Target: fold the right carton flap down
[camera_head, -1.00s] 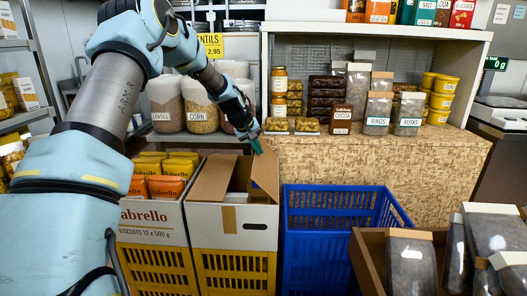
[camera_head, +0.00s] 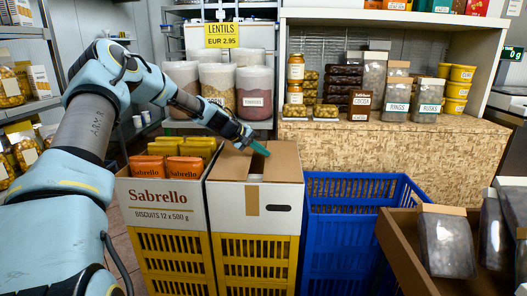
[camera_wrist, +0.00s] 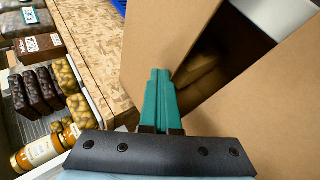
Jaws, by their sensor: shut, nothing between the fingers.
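The open-topped carton (camera_head: 228,205) stands on a yellow crate in the head view. Its right flap (camera_head: 284,164) lies down, nearly level, over the right part of the opening. Its left flap (camera_head: 230,166) also lies low, with a narrow dark gap between the two. My gripper (camera_head: 263,150) is shut and empty, its teal fingertips at the far part of the right flap. In the wrist view the shut fingers (camera_wrist: 160,75) lie over or against the right flap (camera_wrist: 165,35); I cannot tell if they press on it. The left flap (camera_wrist: 275,115) is across the dark gap.
A Sabrello biscuit carton (camera_head: 160,205) with orange and yellow packs stands close on the left. A blue crate (camera_head: 345,240) stands on the right. Behind is a chipboard counter (camera_head: 400,155) with jars and packs. A brown box (camera_head: 405,255) is at front right.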

